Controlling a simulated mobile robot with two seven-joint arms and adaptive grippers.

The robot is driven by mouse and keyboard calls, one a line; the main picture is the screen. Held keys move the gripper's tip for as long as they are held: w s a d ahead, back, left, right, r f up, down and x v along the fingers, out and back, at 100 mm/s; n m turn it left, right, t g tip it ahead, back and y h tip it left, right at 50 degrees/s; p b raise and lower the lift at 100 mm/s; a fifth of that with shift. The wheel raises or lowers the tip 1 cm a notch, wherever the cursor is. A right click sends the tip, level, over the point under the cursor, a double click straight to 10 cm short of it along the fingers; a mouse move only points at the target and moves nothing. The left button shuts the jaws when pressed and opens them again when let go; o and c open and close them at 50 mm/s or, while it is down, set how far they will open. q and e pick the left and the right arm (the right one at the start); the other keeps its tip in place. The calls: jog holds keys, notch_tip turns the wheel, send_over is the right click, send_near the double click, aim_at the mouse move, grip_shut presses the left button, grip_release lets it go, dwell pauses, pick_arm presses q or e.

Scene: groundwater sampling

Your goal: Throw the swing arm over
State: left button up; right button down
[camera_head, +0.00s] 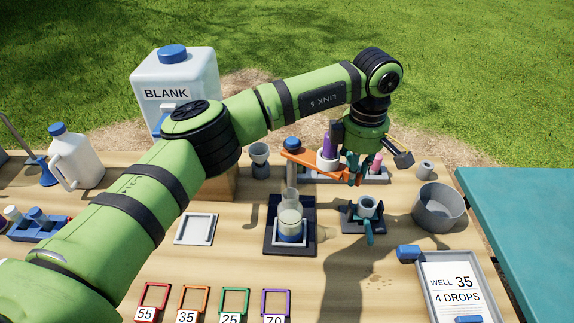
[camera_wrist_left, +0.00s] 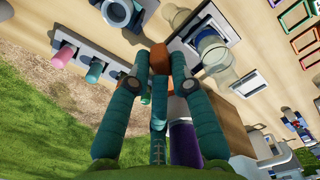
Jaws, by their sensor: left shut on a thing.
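The orange swing arm (camera_head: 312,163) runs from under a blue knob (camera_head: 292,143) at the left to my left gripper (camera_head: 355,172) at the right. It tilts slightly down to the right. The knob tops a pale post rising from a dark stand (camera_head: 270,238). A clear jar with pale liquid (camera_head: 290,222) stands in the stand, below the arm's left part. In the left wrist view, my teal fingers (camera_wrist_left: 159,82) close on the orange end of the swing arm (camera_wrist_left: 160,58). The wrist hides part of the arm's far end. My right gripper is not in view.
A small cup on a dark base (camera_head: 367,207) and a grey bowl (camera_head: 440,207) stand right. The big BLANK container (camera_head: 178,84) stands behind my forearm.

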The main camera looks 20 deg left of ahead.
pick_arm(q)
jog(key=shift+w+d+n+p, duration=0.15)
jog(key=shift+w+n+p, duration=0.25)
jog(key=shift+w+n, duration=0.8)
jog(key=shift+w+d+n+p, duration=0.15)
jog(key=shift+w+n+p, duration=0.25)
jog(key=shift+w+n, duration=0.75)
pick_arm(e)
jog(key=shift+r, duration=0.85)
pick_arm(q)
jog(key=shift+w+a+m, duration=0.1)
jog(key=shift+w+m, duration=0.15)
jog(key=shift+w, duration=0.15)
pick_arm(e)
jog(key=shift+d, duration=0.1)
